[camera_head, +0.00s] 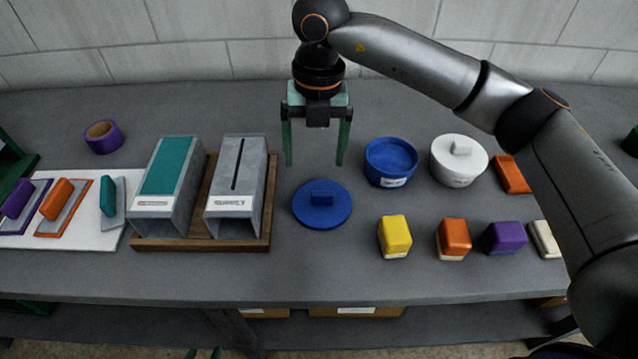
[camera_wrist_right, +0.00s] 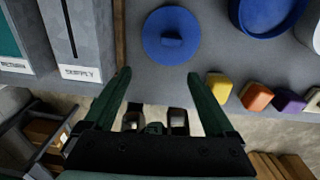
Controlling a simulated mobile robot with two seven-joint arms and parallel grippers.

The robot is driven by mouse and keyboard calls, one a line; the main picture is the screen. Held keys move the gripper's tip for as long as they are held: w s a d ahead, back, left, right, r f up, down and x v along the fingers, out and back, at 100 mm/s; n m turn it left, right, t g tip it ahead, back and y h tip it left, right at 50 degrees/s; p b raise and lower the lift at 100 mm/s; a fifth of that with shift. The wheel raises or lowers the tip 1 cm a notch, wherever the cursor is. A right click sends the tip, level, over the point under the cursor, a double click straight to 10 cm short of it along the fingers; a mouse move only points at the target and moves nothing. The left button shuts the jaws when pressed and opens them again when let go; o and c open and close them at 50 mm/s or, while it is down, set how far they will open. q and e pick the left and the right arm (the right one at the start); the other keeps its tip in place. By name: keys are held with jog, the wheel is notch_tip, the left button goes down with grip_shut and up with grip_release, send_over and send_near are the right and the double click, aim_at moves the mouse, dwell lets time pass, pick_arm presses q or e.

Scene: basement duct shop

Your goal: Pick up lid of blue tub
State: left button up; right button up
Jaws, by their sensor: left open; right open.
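The round blue lid (camera_head: 322,215) lies flat on the grey bench with its block handle up. It also shows in the right wrist view (camera_wrist_right: 172,55), ahead of the fingertips. The open blue tub (camera_head: 390,165) stands behind and to the right of it, and part of it shows in the right wrist view (camera_wrist_right: 268,20). My right gripper (camera_head: 315,164) points down with green fingers open and empty, above the bench and apart from the lid. Only green fingertips of my left gripper (camera_head: 203,353) show at the bottom edge; they look apart and empty.
A white lidded tub (camera_head: 458,162) stands right of the blue tub. Yellow (camera_head: 395,237), orange (camera_head: 453,240) and purple (camera_head: 504,238) blocks sit in front. Two grey duct boxes (camera_head: 235,186) on a wooden tray (camera_head: 200,244) stand left of the lid. Bench around the lid is clear.

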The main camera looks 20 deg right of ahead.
jog(key=d, duration=0.1)
send_over(322, 193)
jog(key=shift+h, duration=0.3)
jog(key=f, duration=0.4)
jog(key=f+p, duration=0.1)
jog(key=shift+s+a+f, duration=0.2)
jog(key=shift+s+f, duration=0.1)
jog(key=shift+f, duration=0.1)
jog(key=shift+w+d+f+p, duration=0.15)
jog(key=shift+f+p, duration=0.15)
jog(key=shift+f, duration=1.2)
jog(key=shift+w+d+f+p, duration=0.1)
jog(key=shift+f+p, duration=0.15)
jog(key=shift+f, duration=1.2)
jog(key=c, duration=1.4)
